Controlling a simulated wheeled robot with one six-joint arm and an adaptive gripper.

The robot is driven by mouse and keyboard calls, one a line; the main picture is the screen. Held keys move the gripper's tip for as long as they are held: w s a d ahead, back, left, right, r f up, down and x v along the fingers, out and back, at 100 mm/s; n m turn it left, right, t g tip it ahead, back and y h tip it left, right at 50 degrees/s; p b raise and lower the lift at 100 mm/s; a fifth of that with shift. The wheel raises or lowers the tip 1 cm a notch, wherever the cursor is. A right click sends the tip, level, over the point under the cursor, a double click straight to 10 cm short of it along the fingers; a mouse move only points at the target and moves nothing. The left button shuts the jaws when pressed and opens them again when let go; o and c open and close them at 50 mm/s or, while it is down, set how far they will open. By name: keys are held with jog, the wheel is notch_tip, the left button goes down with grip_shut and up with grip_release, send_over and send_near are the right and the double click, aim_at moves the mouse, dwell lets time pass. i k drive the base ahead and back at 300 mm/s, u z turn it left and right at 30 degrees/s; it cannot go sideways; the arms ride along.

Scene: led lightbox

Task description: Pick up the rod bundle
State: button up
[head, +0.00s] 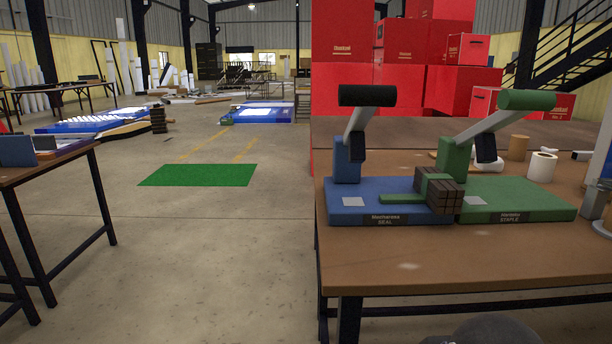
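The rod bundle appears to be the dark brown block of stacked square bars (446,197) in the head view. It sits across the seam between a blue machine base marked SEAL (345,212) and a green base marked STAPLE (535,195). Green pieces touch its left and upper side; I cannot tell whether they are a strap or part of a machine. The blue machine has a grey lever with a black roller (367,95). The green machine has a lever with a green roller (526,100). My gripper is not in view.
The machines stand on a brown table (400,260). A white roll (542,167) and a tan roll (518,147) stand behind them at right. Red boxes (343,95) are stacked behind. Another table (45,172) is at left. Open floor with a green mat (197,175) lies between.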

aim_at(436, 189)
jog(key=k, duration=1.25)
jog(key=z, duration=0.65)
jog(key=i, duration=1)
jog(key=u, duration=0.7)
jog(key=k, duration=0.1)
jog(key=z, duration=0.05)
